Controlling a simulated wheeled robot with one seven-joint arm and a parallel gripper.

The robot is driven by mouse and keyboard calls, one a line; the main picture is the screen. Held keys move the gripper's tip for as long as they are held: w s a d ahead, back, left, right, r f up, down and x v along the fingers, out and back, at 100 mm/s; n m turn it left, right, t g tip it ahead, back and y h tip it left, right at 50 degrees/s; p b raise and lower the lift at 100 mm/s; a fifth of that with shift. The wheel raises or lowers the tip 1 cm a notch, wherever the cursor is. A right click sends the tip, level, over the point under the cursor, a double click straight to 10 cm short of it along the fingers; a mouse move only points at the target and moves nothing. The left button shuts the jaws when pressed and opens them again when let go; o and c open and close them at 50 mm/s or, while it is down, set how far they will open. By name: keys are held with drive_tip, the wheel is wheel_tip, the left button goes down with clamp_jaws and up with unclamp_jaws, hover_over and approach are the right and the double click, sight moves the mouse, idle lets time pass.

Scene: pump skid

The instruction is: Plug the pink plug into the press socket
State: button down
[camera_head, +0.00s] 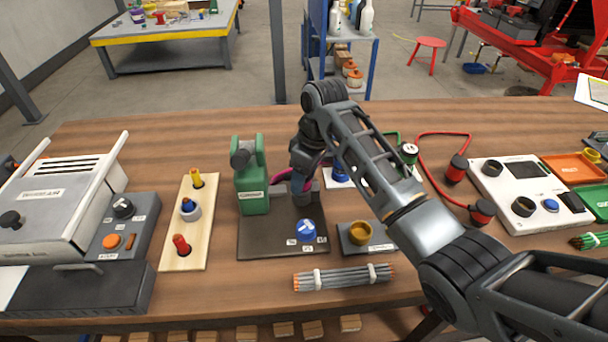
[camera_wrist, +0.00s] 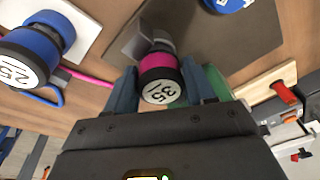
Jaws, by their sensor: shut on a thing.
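The pink plug (camera_wrist: 158,72) has a black body, a pink band and a white end marked 35. My gripper (camera_wrist: 161,90) is shut on it, with one finger on each side. In the wrist view the plug's far end is at a grey metal bracket (camera_wrist: 130,42) on the press base; whether it is seated in a socket there is hidden. In the head view my gripper (camera_head: 303,190) is low over the base plate (camera_head: 265,240), right of the green press (camera_head: 252,178), and mostly hides the plug. A pink cable (camera_head: 286,176) shows behind it.
A blue plug (camera_wrist: 32,50) marked 25 stands close by on a white board. A blue knob (camera_head: 306,229) is on the base plate's front. A yellow-ringed socket block (camera_head: 361,233), a rod bundle (camera_head: 343,277) and a wooden peg board (camera_head: 187,225) surround it.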

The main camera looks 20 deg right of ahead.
drive_tip(key=shift+f, duration=0.15)
drive_tip(key=shift+c, duration=1.6)
unclamp_jaws()
drive_tip(key=r, duration=0.5)
drive_tip(key=d+r, duration=0.1)
drive_tip(key=r, duration=0.1)
drive_tip(key=shift+s+d+r+b, duration=0.1)
drive_tip(key=shift+s+r+b, duration=0.25)
drive_tip(key=shift+s+b, duration=0.05)
